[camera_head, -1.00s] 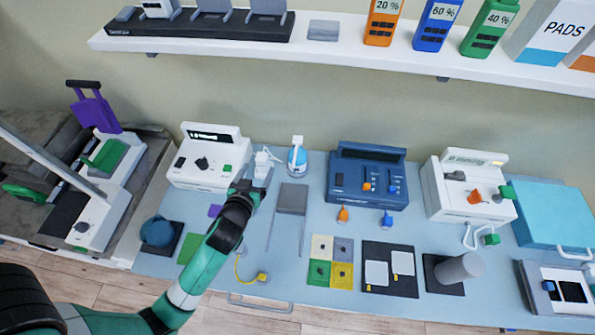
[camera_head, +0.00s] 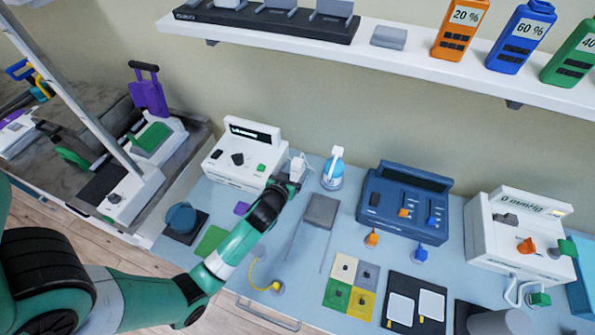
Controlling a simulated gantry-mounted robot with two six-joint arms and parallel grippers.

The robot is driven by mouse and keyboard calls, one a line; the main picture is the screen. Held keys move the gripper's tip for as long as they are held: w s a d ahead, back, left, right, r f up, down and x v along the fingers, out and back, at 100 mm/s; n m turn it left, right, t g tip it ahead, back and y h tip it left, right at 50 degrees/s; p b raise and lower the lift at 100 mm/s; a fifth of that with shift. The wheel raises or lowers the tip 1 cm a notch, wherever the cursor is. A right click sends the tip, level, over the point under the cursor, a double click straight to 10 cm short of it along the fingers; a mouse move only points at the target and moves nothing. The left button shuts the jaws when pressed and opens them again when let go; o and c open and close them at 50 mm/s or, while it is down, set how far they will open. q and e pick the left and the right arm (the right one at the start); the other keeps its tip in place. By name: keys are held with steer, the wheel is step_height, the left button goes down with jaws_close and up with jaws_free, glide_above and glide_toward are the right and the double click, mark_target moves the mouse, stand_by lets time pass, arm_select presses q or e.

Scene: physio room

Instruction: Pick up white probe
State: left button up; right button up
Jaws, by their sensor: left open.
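A small white object (camera_head: 299,165), which looks like the white probe, stands on the blue table just right of the white device (camera_head: 243,154). My left gripper (camera_head: 291,180) is at its near side, very close to it. The gripper is open. Its fingers are small and partly hidden by my wrist, so I cannot tell whether they touch the probe or are around it. The lower part of the probe is hidden behind the gripper. My right gripper is not in view.
A blue-and-white bottle (camera_head: 332,174) stands close to the right of the probe. A grey pad (camera_head: 320,210) lies in front of it, and a dark blue device (camera_head: 402,205) stands further right. A white shelf (camera_head: 420,65) runs above the table.

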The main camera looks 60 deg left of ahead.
mark_target(295, 169)
arm_select(q)
steer(key=x, duration=0.3)
steer(key=shift+w+b, duration=0.3)
jaws_close()
